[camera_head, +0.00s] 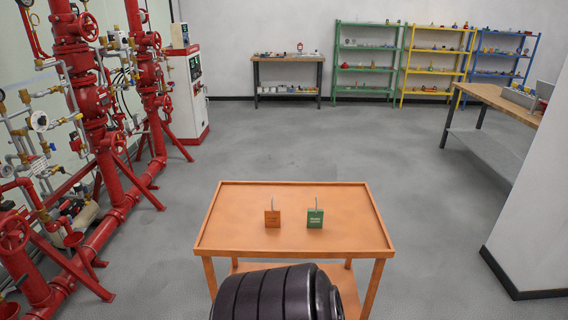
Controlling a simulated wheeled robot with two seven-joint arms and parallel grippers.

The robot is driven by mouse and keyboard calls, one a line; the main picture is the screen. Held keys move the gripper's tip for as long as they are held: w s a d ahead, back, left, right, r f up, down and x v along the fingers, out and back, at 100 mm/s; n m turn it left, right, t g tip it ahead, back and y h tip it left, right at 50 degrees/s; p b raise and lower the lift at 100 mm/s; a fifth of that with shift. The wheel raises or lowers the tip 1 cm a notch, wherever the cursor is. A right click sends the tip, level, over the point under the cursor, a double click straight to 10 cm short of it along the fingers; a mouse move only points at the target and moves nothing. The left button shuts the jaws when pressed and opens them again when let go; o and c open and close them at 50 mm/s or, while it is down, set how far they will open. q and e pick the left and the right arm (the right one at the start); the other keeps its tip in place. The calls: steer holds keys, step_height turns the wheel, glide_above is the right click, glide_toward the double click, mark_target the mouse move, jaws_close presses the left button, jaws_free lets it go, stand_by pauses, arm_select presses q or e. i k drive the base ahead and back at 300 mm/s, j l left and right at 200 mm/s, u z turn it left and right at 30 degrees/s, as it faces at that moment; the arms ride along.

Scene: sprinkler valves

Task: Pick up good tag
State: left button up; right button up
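Two small tags stand upright on top of an orange cart (231,203). The green tag (315,218) is on the right and has pale writing too small to read. The orange tag (272,218) is on the left, its writing also unreadable. A thin grey loop or stem rises from each tag. The tags stand a short gap apart, near the middle of the tray, and neither is touched by a gripper. Neither of my grippers is in view.
Red sprinkler pipes and valves (97,100) line the left wall. A wooden workbench (505,104) and a white wall (530,215) are on the right. A table (288,57) and coloured shelves (366,68) stand at the back. The grey floor between is clear.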

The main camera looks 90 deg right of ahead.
mark_target(315, 217)
steer(key=z, duration=3)
